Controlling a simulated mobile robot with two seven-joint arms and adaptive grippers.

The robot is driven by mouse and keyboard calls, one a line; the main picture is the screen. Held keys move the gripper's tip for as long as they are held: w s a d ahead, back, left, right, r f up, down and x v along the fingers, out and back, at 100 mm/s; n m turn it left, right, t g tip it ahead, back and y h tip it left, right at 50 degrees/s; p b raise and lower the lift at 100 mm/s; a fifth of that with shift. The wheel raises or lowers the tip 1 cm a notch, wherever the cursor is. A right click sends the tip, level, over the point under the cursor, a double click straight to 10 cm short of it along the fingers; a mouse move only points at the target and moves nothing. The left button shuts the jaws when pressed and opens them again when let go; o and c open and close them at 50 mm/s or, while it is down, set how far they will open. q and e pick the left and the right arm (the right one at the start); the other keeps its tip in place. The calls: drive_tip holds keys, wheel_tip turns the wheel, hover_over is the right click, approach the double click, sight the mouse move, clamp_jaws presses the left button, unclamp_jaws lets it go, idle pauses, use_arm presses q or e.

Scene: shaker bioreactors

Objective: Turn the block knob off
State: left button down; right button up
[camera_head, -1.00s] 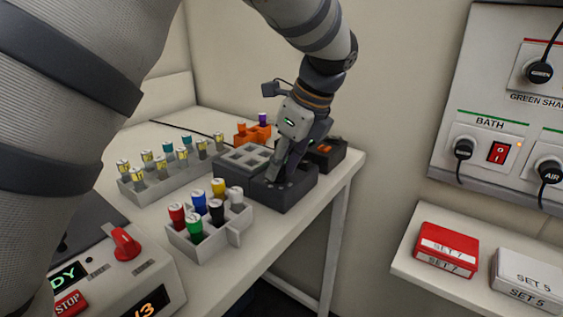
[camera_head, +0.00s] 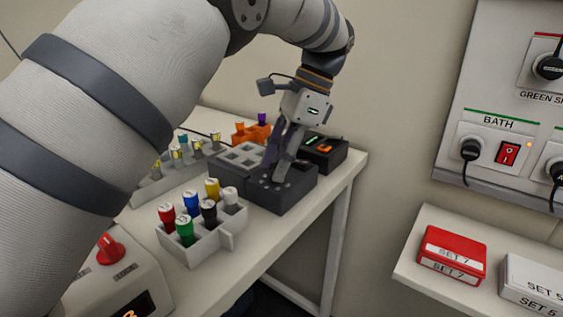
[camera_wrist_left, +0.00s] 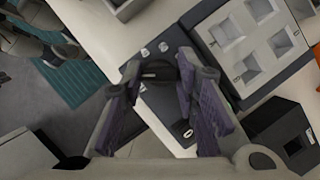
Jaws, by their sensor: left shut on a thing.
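The block unit is a dark grey box (camera_head: 297,192) with a light grey welled plate (camera_head: 240,156), on the white bench. It also shows in the wrist view, with its plate (camera_wrist_left: 249,42) at upper right. My left gripper (camera_head: 271,178) points down at the control panel on the front of the unit. In the wrist view, its fingers (camera_wrist_left: 157,74) are closed around a dark round knob (camera_wrist_left: 158,71). The knob's pointer direction is unclear, and the fingers hide the knob in the head view. My right gripper is not in view.
A rack of coloured-cap bottles (camera_head: 204,237) stands just in front of the block unit. A small black device (camera_head: 327,157) with a green display and an orange rack (camera_head: 250,134) stand behind. A white device with a red knob (camera_head: 110,249) is at lower left.

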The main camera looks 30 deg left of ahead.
use_arm(q)
drive_tip(key=n+h, duration=0.1)
drive_tip(key=n, duration=0.2)
drive_tip(key=shift+a+f+n+g, duration=0.1)
drive_tip(key=shift+f+n+g, duration=0.05)
drive_tip(key=shift+n+g, duration=0.2)
drive_tip(key=shift+n+h+b, duration=0.45)
drive_tip(key=shift+n+h, duration=0.35)
drive_tip(key=shift+n, duration=0.95)
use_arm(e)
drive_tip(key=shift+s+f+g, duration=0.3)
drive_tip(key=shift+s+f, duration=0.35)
use_arm(q)
drive_tip(key=shift+n, duration=0.3)
drive_tip(key=c, duration=1.2)
unclamp_jaws()
drive_tip(key=shift+g, duration=0.25)
drive_tip(key=shift+c, duration=0.2)
